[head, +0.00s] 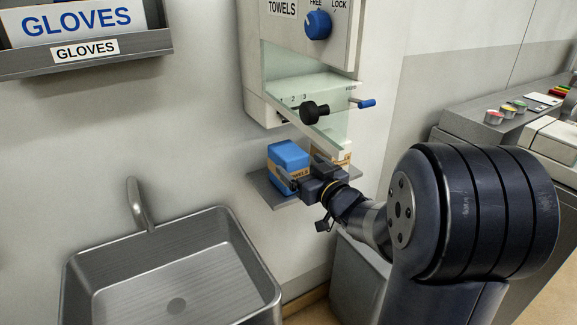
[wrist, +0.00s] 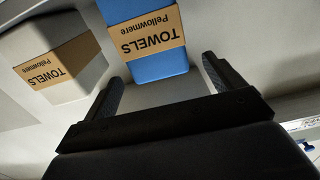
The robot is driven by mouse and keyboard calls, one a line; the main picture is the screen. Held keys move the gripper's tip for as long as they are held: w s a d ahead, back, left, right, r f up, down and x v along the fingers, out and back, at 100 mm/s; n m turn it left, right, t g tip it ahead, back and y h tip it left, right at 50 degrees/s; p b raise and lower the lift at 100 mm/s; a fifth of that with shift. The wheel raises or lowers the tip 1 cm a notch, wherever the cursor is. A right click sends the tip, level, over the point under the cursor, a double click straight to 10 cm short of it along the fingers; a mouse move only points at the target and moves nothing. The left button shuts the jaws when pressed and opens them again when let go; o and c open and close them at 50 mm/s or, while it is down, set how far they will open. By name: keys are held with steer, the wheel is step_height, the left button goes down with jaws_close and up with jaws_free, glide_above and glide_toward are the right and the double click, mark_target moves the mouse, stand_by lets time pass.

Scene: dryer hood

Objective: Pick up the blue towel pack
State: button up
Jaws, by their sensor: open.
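The blue towel pack (head: 288,160) sits on a small grey shelf (head: 264,187) under the towel dispenser. It also shows in the wrist view (wrist: 158,66), with a brown band lettered TOWELS. My gripper (wrist: 163,84) is open, its two fingers spread toward the near end of the blue pack; the pack is ahead of and roughly between the fingertips, with no clear contact visible. In the head view my gripper (head: 302,186) is at the pack's front right and hides part of it. A white towel pack (wrist: 55,62) with the same band stands beside the blue one.
The towel dispenser (head: 272,97) hangs above the shelf, with a clear flap, a black knob (head: 314,112) and a blue-tipped lever (head: 366,103). A steel sink (head: 251,262) is at lower left. A glove holder (head: 88,58) is at upper left.

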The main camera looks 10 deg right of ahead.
mark_target(288, 153)
steer(key=x, duration=0.7)
steer(key=shift+w+p, duration=0.25)
steer(key=shift+p, duration=0.05)
steer(key=shift+c, duration=0.2)
steer(key=c, duration=1.1)
